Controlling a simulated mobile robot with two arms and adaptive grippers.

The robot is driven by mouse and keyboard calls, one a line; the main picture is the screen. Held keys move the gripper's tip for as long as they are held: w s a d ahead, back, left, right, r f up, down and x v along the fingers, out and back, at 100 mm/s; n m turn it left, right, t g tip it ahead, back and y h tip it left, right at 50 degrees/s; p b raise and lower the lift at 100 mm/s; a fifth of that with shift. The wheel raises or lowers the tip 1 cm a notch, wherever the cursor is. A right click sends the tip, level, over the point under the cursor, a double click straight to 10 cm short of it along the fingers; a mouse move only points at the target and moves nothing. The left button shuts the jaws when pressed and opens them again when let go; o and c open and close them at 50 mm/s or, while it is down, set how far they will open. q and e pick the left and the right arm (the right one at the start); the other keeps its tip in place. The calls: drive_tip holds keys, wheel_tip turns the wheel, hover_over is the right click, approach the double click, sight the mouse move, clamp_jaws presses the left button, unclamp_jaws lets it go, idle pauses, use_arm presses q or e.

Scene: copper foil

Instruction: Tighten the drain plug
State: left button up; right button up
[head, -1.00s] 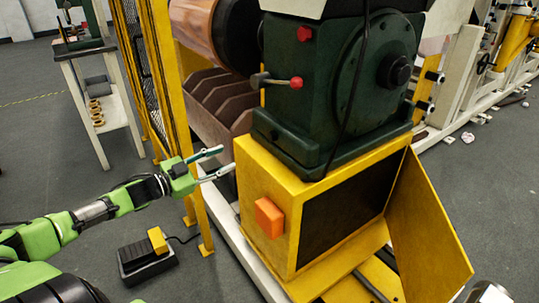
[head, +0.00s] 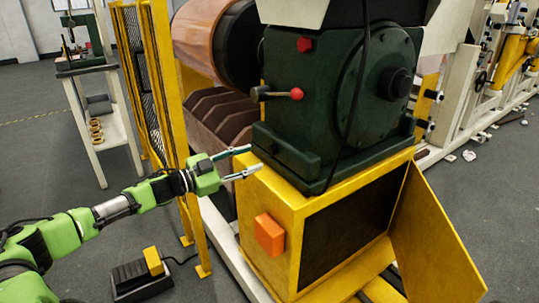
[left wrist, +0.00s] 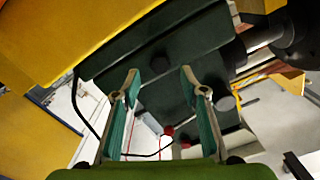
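A dark green gearbox (head: 305,135) stands on a yellow base (head: 330,187). In the left wrist view, a dark round plug (left wrist: 160,61) sticks out of the gearbox's green face. I take it for the drain plug; I cannot make it out in the head view. My left gripper (head: 255,158) is open and empty, its two fingers pointing at the gearbox's lower left side. In the left wrist view, the plug lies between the open fingertips, just beyond them; contact cannot be told. My right gripper is not in view.
The gearbox carries a red-ended lever (head: 296,94) and a red cap (head: 304,44). An orange box (head: 269,235) sits on the base's front, and its yellow door (head: 432,230) hangs open. A yellow guard post (head: 170,100) stands left, close to my arm. A pedal (head: 140,275) lies on the floor.

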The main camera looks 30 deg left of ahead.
sight(269, 152)
use_arm(q)
drive_tip(key=shift+x, duration=3.9)
drive_tip(key=shift+c, duration=0.5)
drive_tip(key=c, duration=1)
